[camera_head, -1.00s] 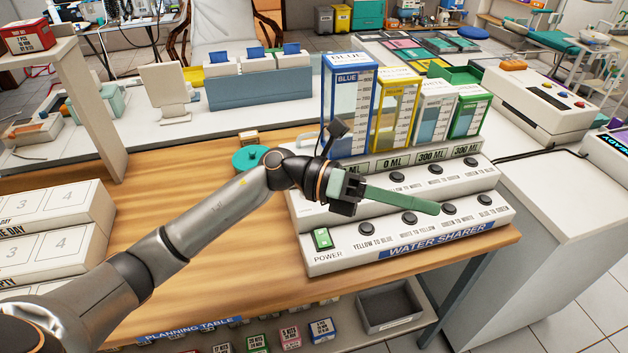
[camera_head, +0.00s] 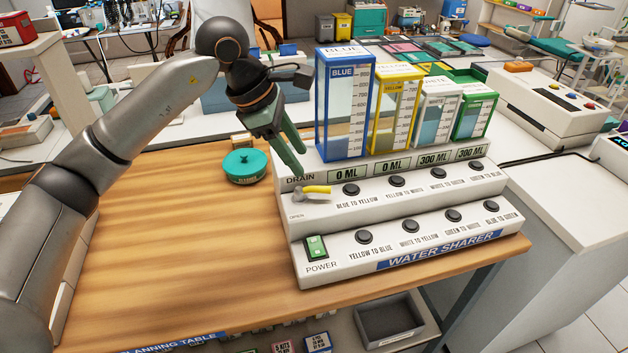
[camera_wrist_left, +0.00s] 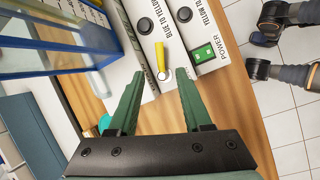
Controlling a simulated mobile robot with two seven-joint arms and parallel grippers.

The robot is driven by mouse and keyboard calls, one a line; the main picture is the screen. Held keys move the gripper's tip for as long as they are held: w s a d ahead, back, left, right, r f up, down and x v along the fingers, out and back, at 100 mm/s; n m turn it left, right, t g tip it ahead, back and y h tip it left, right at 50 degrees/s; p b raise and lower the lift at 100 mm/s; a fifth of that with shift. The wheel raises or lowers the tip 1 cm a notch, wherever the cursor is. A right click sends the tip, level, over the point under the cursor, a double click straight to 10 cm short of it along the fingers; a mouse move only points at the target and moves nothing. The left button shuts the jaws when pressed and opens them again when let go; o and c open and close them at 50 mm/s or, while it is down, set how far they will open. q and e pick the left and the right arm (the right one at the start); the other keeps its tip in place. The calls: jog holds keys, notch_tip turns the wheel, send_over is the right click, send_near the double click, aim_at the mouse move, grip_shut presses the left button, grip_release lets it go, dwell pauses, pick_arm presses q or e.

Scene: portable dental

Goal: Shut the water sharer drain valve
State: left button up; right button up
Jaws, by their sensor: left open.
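The water sharer (camera_head: 400,262) is a white stepped console on the wooden table. Its drain valve has a yellow lever (camera_head: 316,189) on a pale pivot, between the DRAIN label and a small OPEN mark. The lever lies sideways, pointing right toward the buttons. My left gripper (camera_head: 296,160) has green fingers and hangs behind and above the valve, pointing down at the console's left end. In the left wrist view the fingers are apart and empty, with the yellow lever (camera_wrist_left: 160,58) ahead between them, not touched. My right gripper is not seen.
The blue tank (camera_head: 343,110) stands close right of my left gripper, with yellow, white and green tanks beyond. A teal round lid (camera_head: 245,166) sits left of the console. The wooden table (camera_head: 180,240) is clear at the front left.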

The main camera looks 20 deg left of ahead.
aim_at(319, 187)
pick_arm(q)
jog(key=x, duration=0.8)
jog(key=shift+d+f, duration=0.1)
jog(key=shift+f, duration=0.1)
grip_shut()
